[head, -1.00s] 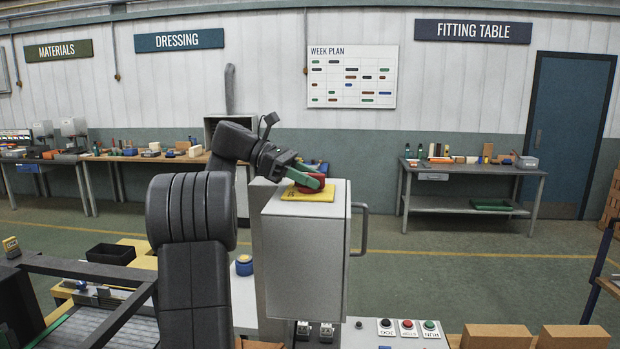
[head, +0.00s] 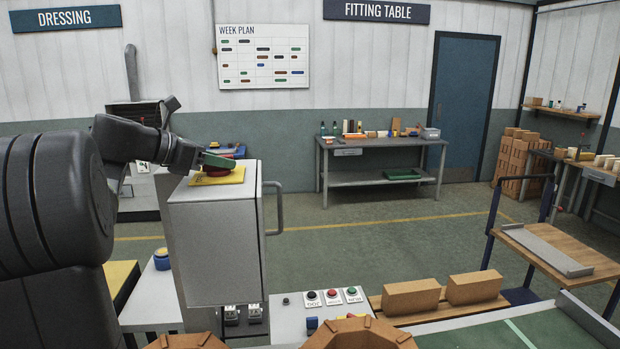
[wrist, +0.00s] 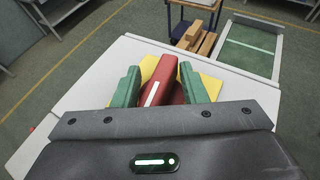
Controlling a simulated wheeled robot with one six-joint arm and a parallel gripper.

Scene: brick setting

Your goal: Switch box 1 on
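A tall grey box (head: 213,240) stands left of centre in the head view. On its top is a yellow plate (head: 231,179) with a red rotary switch (head: 217,173). The wrist view shows the switch's red handle (wrist: 160,83) with a white line, above a darker red round base, on the yellow plate (wrist: 210,88). The handle is slanted between the green fingers of my gripper (wrist: 159,87), one on each side. Gaps show beside the handle; whether a finger touches it I cannot tell. No box number is readable.
A grey handle (head: 274,208) sticks out from the box's right side. A panel with push buttons (head: 333,296) and brown bricks (head: 411,297) lie at the lower right. A blue round object (head: 162,259) is left of the box. Open floor lies behind.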

